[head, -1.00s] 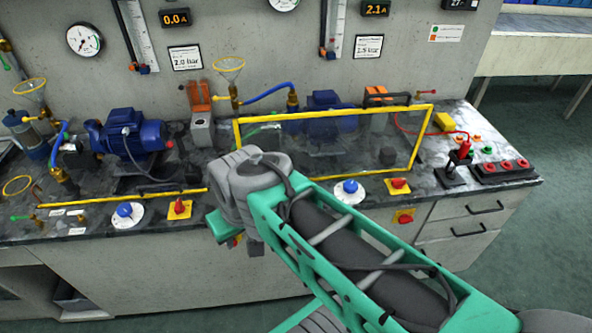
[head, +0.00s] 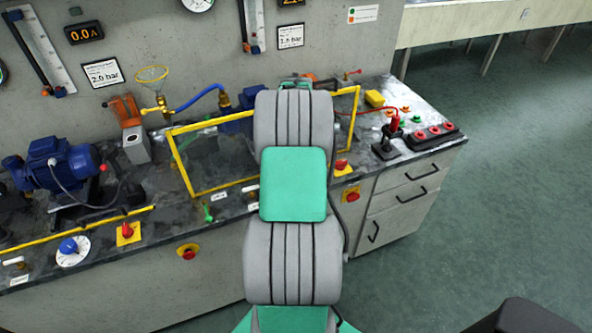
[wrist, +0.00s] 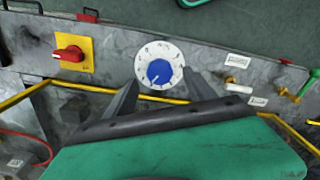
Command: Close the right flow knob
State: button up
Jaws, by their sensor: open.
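The right flow knob (wrist: 159,71) is blue on a round white dial (wrist: 145,57) with dark marks, in the upper middle of the wrist view. My gripper (wrist: 160,78) is open and empty, its two dark fingers reaching to either side of the dial's near edge. I cannot tell how far it stands above the knob. In the head view my arm hides this knob and my gripper. The left flow knob (head: 68,245), also blue on a white dial, shows at the lower left of the head view.
A red switch on a yellow plate (wrist: 72,53) sits left of the dial in the wrist view. A small white-handled valve (wrist: 236,89) is to the right. The yellow-framed clear guard (head: 185,170) stands behind my arm. A black block with red sockets (head: 433,135) lies at the bench's right.

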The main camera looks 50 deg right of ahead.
notch_tip(320, 180, down, 4)
jog(key=shift+r, duration=0.15)
jog(key=c, duration=1.4)
